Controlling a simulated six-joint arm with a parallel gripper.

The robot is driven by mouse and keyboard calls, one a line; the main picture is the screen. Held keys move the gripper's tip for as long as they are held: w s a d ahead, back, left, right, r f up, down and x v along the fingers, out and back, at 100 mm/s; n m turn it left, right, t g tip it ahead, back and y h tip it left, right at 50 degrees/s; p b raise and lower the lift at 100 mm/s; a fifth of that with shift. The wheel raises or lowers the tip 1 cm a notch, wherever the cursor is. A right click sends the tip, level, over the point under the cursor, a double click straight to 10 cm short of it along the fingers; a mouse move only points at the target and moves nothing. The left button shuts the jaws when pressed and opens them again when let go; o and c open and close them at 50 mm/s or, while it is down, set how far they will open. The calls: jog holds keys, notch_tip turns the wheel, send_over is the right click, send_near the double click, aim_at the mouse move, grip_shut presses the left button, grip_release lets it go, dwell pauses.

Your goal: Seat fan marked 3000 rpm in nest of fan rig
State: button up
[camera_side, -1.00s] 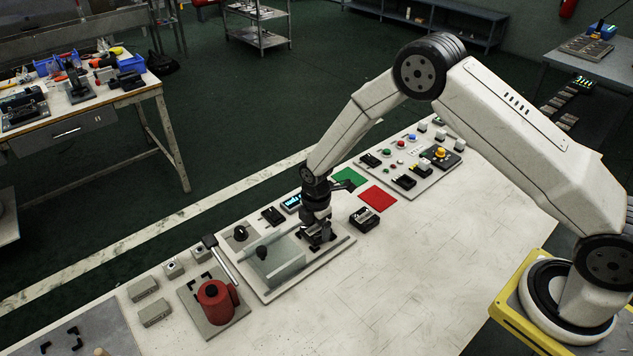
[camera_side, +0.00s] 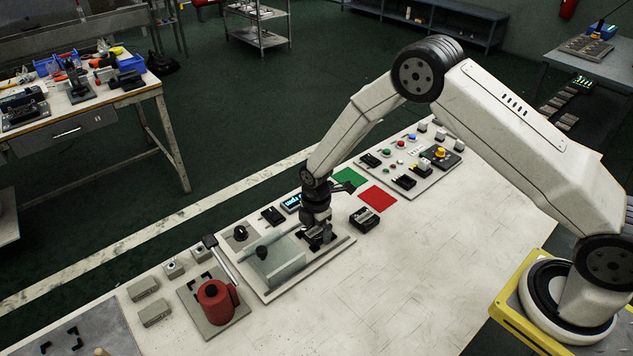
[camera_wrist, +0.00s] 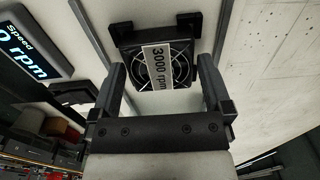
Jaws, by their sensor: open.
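The fan marked 3000 rpm (camera_wrist: 177,66) shows in the wrist view, a dark square frame with a wire guard and a white label. It lies between black corner brackets (camera_wrist: 187,21) of the nest on the fan rig (camera_side: 337,247). My gripper (camera_wrist: 160,92) is open, its two fingers on either side of the fan with small gaps visible. In the side view my gripper (camera_side: 316,240) is low over the right end of the rig and hides most of the fan. How deep the fan sits in the nest cannot be told.
A second black fan-like block (camera_side: 364,219) lies on the table right of the rig. A clear duct (camera_side: 280,262) stands just left of my gripper. A speed display (camera_side: 291,203) is behind. The table's front right is clear.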

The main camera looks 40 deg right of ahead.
aim_at(316, 230)
notch_tip(316, 230, up, 12)
dwell(0.7)
dwell(0.5)
jog(key=s+d+r+m+t, duration=0.1)
jog(key=s+d+r+m, duration=0.1)
jog(key=s+m, duration=0.4)
jog(key=s+d+r+m, duration=0.2)
jog(key=s+r+m, duration=0.1)
jog(key=s+m, duration=0.3)
jog(key=s+d+r+m+t, duration=0.1)
jog(key=s+d+r+m, duration=0.2)
jog(key=s+m, duration=0.3)
jog(key=shift+s+r+t, duration=0.25)
jog(key=shift+s+t, duration=0.05)
jog(key=shift+s, duration=0.9)
